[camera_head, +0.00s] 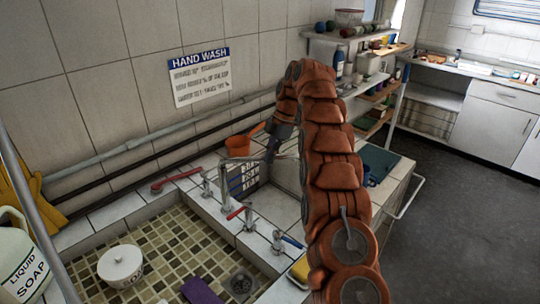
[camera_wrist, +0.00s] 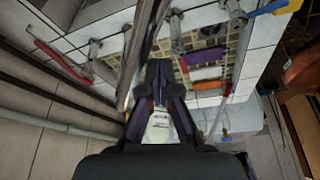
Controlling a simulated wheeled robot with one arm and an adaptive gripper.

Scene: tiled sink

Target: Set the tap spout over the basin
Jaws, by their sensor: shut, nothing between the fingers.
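The chrome tap spout (camera_head: 245,158) rises from the tiled ledge and reaches right in the head view, towards my arm and away from the mosaic-tiled basin (camera_head: 180,233). My gripper (camera_head: 270,156) is near the spout's far end, partly hidden by my arm. In the wrist view, my gripper (camera_wrist: 160,72) has its dark fingers together with nothing held. A chrome pipe (camera_wrist: 141,45), apparently the spout, runs close along their left side; I cannot tell whether they touch. The basin (camera_wrist: 205,32) lies beyond the fingertips.
Tap handles (camera_head: 248,218) stand along the ledge. An orange pan (camera_head: 238,146) sits behind the spout. A red-handled tool (camera_head: 178,179) lies by the wall. Pipes line the wall.

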